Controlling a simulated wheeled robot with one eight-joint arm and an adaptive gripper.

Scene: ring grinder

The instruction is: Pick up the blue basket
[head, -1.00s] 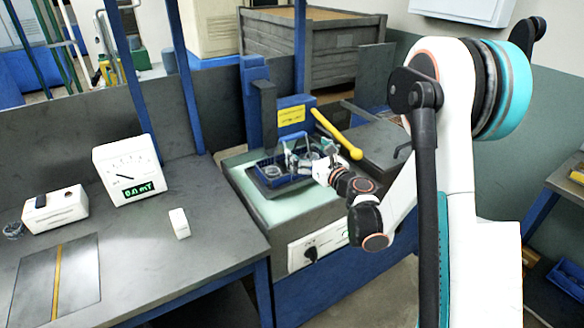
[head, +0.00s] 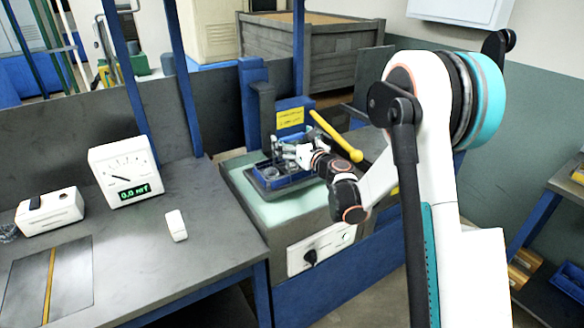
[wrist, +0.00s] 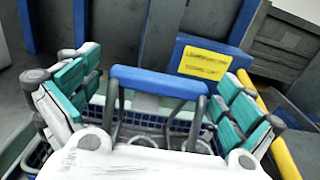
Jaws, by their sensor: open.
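The blue basket (head: 291,181) sits on the pale top of the grinder, in the middle of the head view. In the wrist view its blue handle bar (wrist: 158,81) stands upright on dark side arms, and the mesh basket with round rings lies below. My gripper (head: 283,154) is right over the basket. In the wrist view my gripper (wrist: 155,92) is open, with teal-padded fingers spread left and right of the handle. There are gaps on both sides. The fingers partly hide the basket's sides.
The grinder's blue column (head: 253,100) and a yellow lever (head: 335,136) stand close to my gripper. A yellow label (wrist: 204,63) is on the blue block behind the basket. The left bench holds a gauge (head: 126,170) and small white boxes.

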